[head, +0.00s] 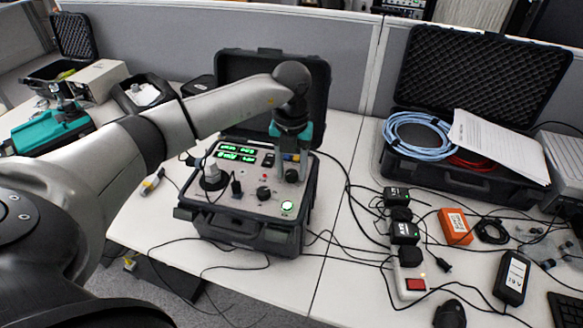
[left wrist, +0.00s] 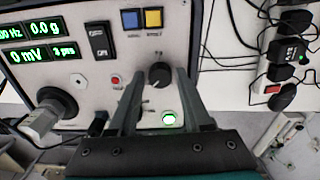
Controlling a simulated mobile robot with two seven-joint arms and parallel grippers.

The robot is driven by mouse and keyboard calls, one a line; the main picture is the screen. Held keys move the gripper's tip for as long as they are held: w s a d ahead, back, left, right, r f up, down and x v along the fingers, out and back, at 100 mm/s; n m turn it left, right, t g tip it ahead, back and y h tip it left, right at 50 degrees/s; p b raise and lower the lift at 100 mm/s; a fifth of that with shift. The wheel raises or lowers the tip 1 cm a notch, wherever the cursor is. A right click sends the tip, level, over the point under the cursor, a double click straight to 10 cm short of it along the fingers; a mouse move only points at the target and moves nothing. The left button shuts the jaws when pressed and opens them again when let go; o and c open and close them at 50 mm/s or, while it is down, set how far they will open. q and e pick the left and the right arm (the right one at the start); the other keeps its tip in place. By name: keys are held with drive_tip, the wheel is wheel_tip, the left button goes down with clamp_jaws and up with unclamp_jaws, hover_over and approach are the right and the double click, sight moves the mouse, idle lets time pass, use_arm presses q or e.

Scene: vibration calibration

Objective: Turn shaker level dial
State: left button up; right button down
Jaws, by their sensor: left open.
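The calibrator (head: 245,185) is an open black case with a light control panel on the table. A black dial (left wrist: 159,73) with a pointer mark sits on the panel, below a blue and a yellow button. It also shows in the head view (head: 291,176), partly covered by my gripper. My left gripper (left wrist: 160,82) reaches down over the panel, with one finger on each side of this dial. Its fingers are apart; contact with the dial cannot be told. In the head view, another black dial (head: 264,193) is nearer the front. My right gripper is not in view.
Lit green displays (left wrist: 36,38), a red button (left wrist: 115,80) and a lit green button (left wrist: 169,118) are on the panel. A grey plug (left wrist: 42,122) stands at its left. A power strip (head: 410,280) and loose cables lie to the right.

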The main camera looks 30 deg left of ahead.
use_arm(q)
clamp_jaws()
drive_tip(key=shift+m, duration=0.3)
idle(0.3)
drive_tip(key=m, duration=0.6)
drive_tip(key=m+b, duration=0.1)
drive_tip(key=m, duration=0.5)
drive_tip(key=shift+r+m, duration=0.1)
drive_tip(key=shift+m, duration=0.2)
idle(0.5)
unclamp_jaws()
